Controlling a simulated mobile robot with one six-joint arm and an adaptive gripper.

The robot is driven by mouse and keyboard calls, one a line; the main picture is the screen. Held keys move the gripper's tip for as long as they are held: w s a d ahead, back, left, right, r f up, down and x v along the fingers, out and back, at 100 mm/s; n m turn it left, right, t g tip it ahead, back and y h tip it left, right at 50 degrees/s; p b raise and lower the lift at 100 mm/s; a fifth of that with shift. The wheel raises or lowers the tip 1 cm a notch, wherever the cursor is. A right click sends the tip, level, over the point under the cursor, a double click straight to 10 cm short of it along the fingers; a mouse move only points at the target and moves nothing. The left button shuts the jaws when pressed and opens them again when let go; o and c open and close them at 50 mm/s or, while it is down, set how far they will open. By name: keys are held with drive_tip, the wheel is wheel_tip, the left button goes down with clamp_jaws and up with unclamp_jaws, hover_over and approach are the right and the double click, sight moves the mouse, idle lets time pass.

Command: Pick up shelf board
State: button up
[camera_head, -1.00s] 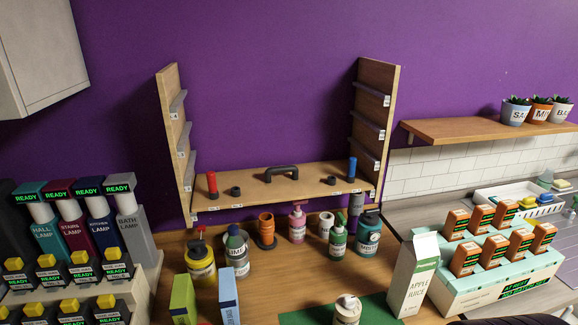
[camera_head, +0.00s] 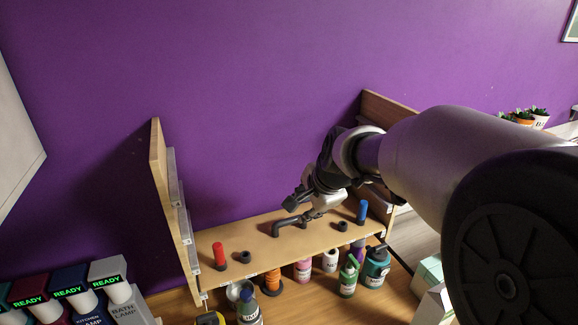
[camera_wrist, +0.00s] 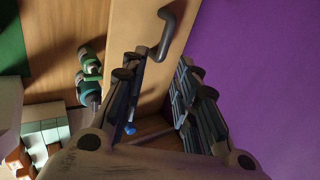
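The shelf board (camera_head: 262,246) is a light wooden plank lying level between two upright side panels. A dark handle (camera_head: 279,227) stands up from its middle. In the wrist view the board (camera_wrist: 125,22) runs down from the top, with the handle (camera_wrist: 166,37) just beyond my fingertips. My gripper (camera_head: 303,209) is just above the handle in the head view, and it partly hides the handle. In the wrist view my gripper (camera_wrist: 158,74) has its fingers spread apart with nothing between the tips. I cannot tell whether a finger touches the board.
A red peg (camera_head: 219,256) and a blue peg (camera_head: 362,211) stand on the board, with dark rings beside them. Several bottles (camera_head: 348,277) stand in front below it. The left side panel (camera_head: 160,185) and right side panel (camera_head: 385,106) rise at its ends.

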sight(289, 219)
drive_tip(key=shift+m, duration=0.3)
drive_tip(key=x, duration=1.2)
drive_tip(key=w+b+x, duration=0.1)
drive_tip(key=x, duration=0.5)
drive_tip(key=shift+w+a+r, duration=0.1)
drive_tip(key=shift+a+r, duration=0.15)
drive_tip(key=shift+a, duration=0.05)
drive_tip(key=shift+c, duration=0.5)
clamp_jaws()
drive_tip(key=shift+r, duration=0.2)
